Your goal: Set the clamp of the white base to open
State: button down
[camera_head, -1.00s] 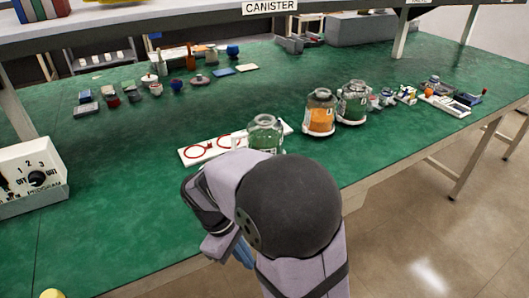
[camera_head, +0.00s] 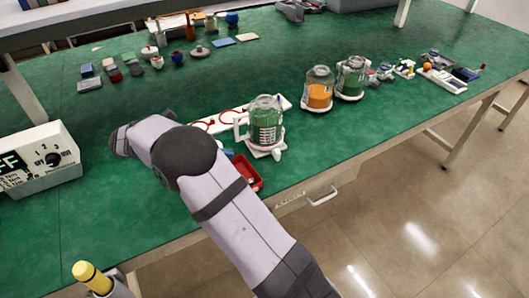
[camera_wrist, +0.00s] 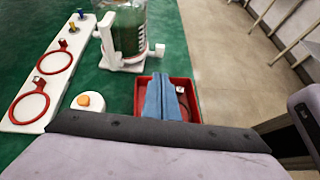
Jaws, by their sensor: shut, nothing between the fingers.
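A white base (camera_head: 262,150) stands near the table's front edge, with a clear canister of green contents (camera_head: 265,120) upright on it. In the wrist view the white base (camera_wrist: 122,62) is at the top, left of centre. A small white lever with a rounded end (camera_wrist: 157,50) sticks out at its right side; I cannot tell the clamp's setting from it. My gripper's blue fingers (camera_wrist: 165,80) are together and empty, apart from the base, over a red tray (camera_wrist: 182,92). In the head view my own arm mostly hides the gripper.
A white board with red rings (camera_wrist: 40,85) lies left of the base. A white piece with an orange knob (camera_wrist: 83,101) is near my gripper. Two more canisters, one orange (camera_head: 318,92), stand to the right. A control box (camera_head: 40,165) is at far left.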

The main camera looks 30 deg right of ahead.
jog(key=p, duration=0.2)
send_near(275, 153)
jog(key=x, duration=0.4)
jog(key=shift+f, duration=0.5)
jog(key=shift+s+d, duration=0.1)
jog(key=shift+d, duration=0.75)
jog(key=shift+d, duration=0.1)
